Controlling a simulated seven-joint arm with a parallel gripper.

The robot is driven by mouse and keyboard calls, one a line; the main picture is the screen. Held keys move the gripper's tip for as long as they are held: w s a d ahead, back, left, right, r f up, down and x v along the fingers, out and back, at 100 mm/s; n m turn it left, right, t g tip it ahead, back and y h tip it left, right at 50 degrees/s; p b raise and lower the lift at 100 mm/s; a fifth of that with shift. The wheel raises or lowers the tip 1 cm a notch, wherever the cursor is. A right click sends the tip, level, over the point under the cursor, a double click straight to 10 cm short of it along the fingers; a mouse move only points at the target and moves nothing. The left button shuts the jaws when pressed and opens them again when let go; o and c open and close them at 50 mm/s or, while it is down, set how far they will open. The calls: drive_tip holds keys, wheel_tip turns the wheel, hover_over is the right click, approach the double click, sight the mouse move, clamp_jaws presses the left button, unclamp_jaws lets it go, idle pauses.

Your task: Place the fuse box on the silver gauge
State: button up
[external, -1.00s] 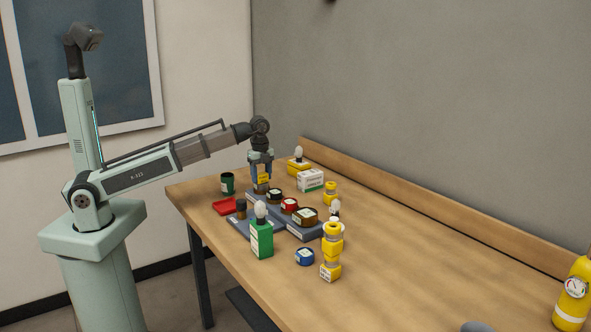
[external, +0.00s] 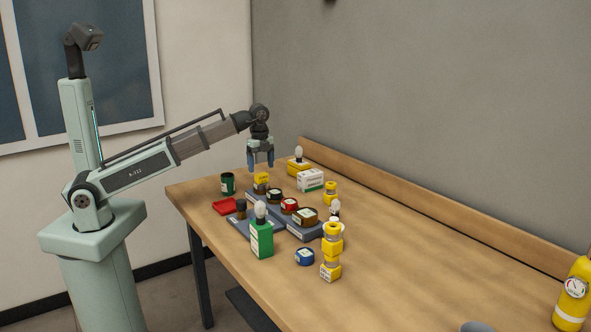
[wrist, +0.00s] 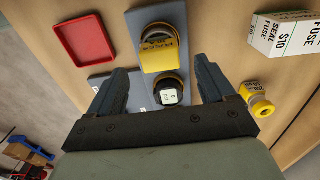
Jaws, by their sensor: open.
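My gripper (external: 260,166) is open and empty, just above a yellow block (external: 262,178). This block, with print too small to read, sits on a round silver-brown piece (external: 261,188), likely the silver gauge, on a grey base. In the wrist view the yellow block (wrist: 158,52) lies between and beyond my open fingers (wrist: 161,66), apart from both. It may be the fuse box; I cannot read its label for certain. A white and green box (wrist: 283,35) printed "SEAL FUSE" also lies on the table, right of my gripper in the external view (external: 310,180).
Grey bases (external: 303,235) hold several round jars. A red tray (external: 225,206) and a dark green cup (external: 228,184) are at left. A green box with a bulb (external: 262,238), a blue round piece (external: 305,256) and a yellow stack (external: 331,256) stand in front. The table's right is mostly clear.

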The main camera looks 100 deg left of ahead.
sight(262, 174)
wheel_tip(262, 174, up, 8)
drive_tip(key=shift+f, duration=0.25)
drive_tip(key=shift+w, duration=0.1)
